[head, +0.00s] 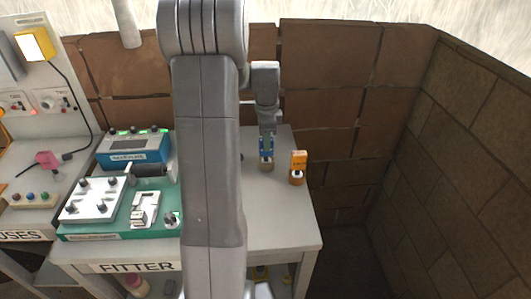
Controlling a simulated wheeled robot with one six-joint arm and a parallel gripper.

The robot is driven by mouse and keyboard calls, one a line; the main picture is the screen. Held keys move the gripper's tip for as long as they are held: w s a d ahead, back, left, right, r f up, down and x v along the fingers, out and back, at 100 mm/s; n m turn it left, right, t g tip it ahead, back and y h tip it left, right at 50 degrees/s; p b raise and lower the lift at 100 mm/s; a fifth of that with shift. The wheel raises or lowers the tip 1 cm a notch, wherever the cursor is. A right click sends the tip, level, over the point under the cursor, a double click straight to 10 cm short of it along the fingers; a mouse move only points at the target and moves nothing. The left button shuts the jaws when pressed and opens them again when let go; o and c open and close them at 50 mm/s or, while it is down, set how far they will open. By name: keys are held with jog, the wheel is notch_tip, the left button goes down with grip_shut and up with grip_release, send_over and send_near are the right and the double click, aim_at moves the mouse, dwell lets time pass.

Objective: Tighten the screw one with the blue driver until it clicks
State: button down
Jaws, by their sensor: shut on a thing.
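The blue driver (266,150) stands upright at the back of the bench, just left of an orange driver. Its lower end is at a small brown stand (266,166); I cannot tell whether it sits in it or just above it. My gripper (267,136) points down from above and is shut on the blue driver. A white block (94,199) with several dark knobs or screws lies on a green board (120,228) at the left. I cannot tell which one is screw one. My arm hides the middle of the bench.
The orange driver (299,160) stands in its own stand, close to the right of the blue one. A blue device (135,148) with lights sits at the back left. The bench (280,222) is clear at front right. A brick wall (340,110) stands behind.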

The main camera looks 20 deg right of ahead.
jog(key=shift+r, duration=0.15)
jog(key=shift+r+p, duration=2.8)
jog(key=shift+r, duration=0.6)
